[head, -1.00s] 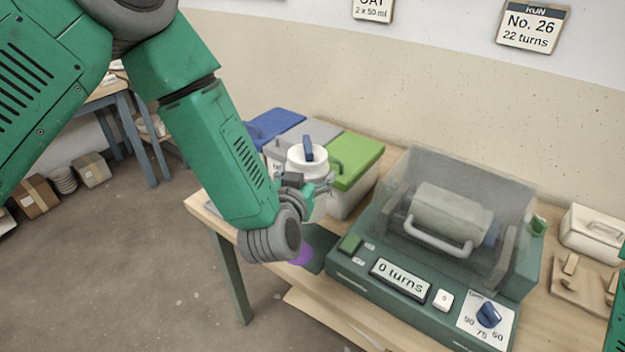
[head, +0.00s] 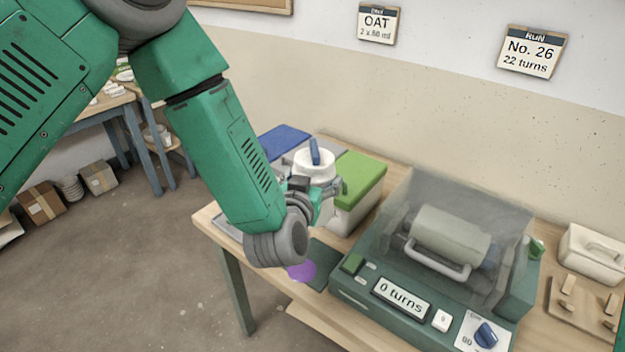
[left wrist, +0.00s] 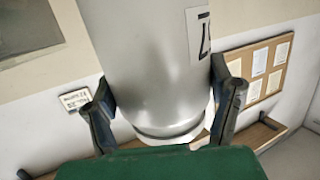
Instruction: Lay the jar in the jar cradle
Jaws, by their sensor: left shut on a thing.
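My left gripper (head: 318,200) is shut on the jar (head: 314,165), which has a white top with a blue bar on it. The jar is upright in front of the lidded bins at the table's back left. In the left wrist view the jar (left wrist: 150,60) is a smooth grey cylinder with a partly visible label, between the two fingers (left wrist: 165,105). A wooden stand with upright blocks (head: 582,305) lies at the right; I cannot tell whether it is the jar cradle. My right gripper is not in view.
A green machine (head: 400,300) reading "0 turns" stands right of the jar, with a pale cylinder (head: 450,235) under its clear hood. A green-lidded bin (head: 358,180) is close behind the jar. A white lidded box (head: 592,252) stands at the far right.

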